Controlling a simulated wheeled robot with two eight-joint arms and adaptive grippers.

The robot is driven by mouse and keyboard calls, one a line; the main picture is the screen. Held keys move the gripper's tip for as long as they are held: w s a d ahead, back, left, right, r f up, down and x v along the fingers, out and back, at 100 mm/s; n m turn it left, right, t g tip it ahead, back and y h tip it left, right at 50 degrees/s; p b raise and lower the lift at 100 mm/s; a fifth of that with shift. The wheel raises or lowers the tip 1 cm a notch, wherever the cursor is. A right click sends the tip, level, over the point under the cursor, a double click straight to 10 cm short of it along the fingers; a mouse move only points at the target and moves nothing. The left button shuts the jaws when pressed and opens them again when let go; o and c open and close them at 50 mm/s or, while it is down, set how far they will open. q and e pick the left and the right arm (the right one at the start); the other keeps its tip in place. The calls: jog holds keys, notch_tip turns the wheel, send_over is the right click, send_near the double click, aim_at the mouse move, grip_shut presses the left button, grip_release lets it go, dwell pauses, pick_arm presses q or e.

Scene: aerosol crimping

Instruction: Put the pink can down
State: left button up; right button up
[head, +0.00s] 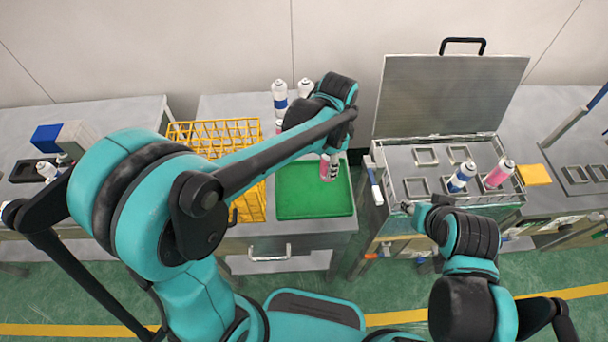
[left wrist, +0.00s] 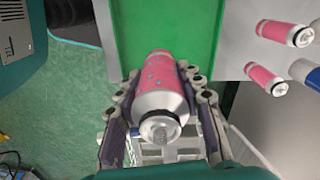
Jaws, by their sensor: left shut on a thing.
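The pink can (head: 328,169) is in my left gripper, over the right part of the green tray (head: 300,205). In the left wrist view the pink can (left wrist: 163,88) lies between both fingers of my left gripper (left wrist: 162,78), its silver end toward the camera. The green tray (left wrist: 120,30) shows beyond it. I cannot tell whether the can touches the tray. The fingers are mostly hidden by the arm in the head view. My right gripper (head: 418,212) is by the front left edge of the metal box; its fingers are too small to read.
A yellow wire rack (head: 215,130) stands left of the tray. Several cans (head: 280,95) stand behind it, partly hidden by my arm. The open metal box (head: 410,160) to the right holds a blue can (head: 462,176) and another pink can (head: 498,174). Most of the tray is bare.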

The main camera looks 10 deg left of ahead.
pick_arm(q)
jog(key=shift+s+a+f+b, duration=0.2)
jog(key=shift+a+f+b, duration=0.45)
jog(key=shift+a+f, duration=0.95)
jog(key=shift+s+a+f+b, duration=0.15)
jog(key=shift+a+f+b, duration=0.45)
jog(key=shift+a+f, duration=0.95)
jog(key=shift+s+a+f+b, duration=0.2)
jog(key=shift+a+f+b, duration=0.45)
jog(key=shift+a+f, duration=0.9)
jog(key=shift+d+f, duration=0.1)
jog(key=shift+f, duration=0.05)
jog(key=o, duration=1.2)
jog(key=shift+o, duration=0.2)
notch_tip(320, 180, up, 12)
jog(key=p, duration=0.4)
jog(key=shift+s, duration=0.1)
